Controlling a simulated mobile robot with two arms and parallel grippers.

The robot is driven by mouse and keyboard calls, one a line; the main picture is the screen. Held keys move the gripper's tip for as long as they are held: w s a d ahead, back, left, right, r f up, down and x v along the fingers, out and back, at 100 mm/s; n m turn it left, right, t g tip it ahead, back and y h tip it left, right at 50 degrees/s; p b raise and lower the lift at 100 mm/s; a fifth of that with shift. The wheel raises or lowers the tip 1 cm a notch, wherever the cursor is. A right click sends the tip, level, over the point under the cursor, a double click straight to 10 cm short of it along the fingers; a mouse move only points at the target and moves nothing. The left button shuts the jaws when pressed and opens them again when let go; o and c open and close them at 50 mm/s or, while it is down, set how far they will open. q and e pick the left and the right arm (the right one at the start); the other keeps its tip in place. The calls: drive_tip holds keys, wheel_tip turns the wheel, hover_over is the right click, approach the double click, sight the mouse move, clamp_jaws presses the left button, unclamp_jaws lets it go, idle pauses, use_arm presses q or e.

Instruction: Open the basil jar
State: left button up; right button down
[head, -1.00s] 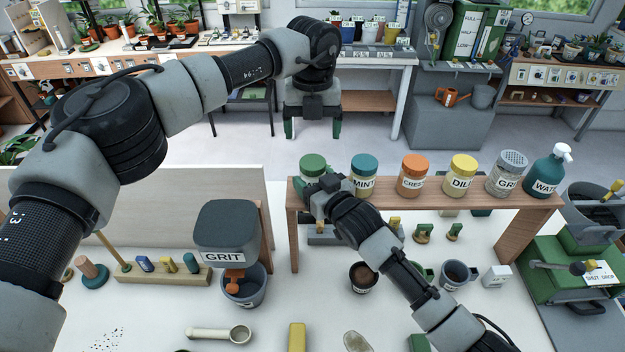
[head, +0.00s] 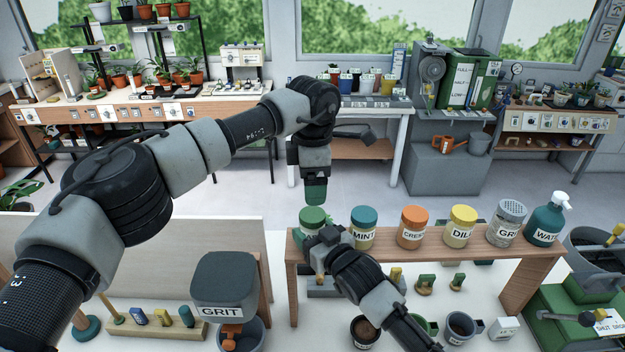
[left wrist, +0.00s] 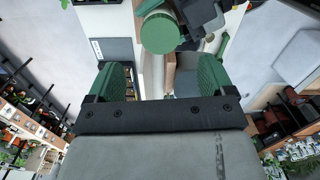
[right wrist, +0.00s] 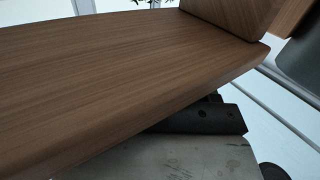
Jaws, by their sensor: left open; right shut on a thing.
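The basil jar (head: 312,219) has a green lid and stands at the left end of the wooden shelf; its label is hidden. My right gripper (head: 318,244) is shut on the jar's body from the front. In the right wrist view the shelf board hides the fingers and jar. My left gripper (head: 316,188) points down just above and behind the lid in the head view, apart from it. In the left wrist view its fingers (left wrist: 161,78) are spread wide and empty, with the round green lid (left wrist: 162,33) beyond them, toward the top edge.
The shelf (head: 470,262) also bears a mint jar (head: 363,225), a cress jar (head: 412,228), a yellow-lidded jar (head: 460,227), a grit shaker (head: 507,225) and a water bottle (head: 547,220). A grit bin (head: 224,280) stands at left.

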sight(313, 213)
use_arm(q)
drive_tip(key=m, duration=1.4)
drive_tip(key=shift+f+m, duration=0.4)
drive_tip(key=shift+f, duration=3.6)
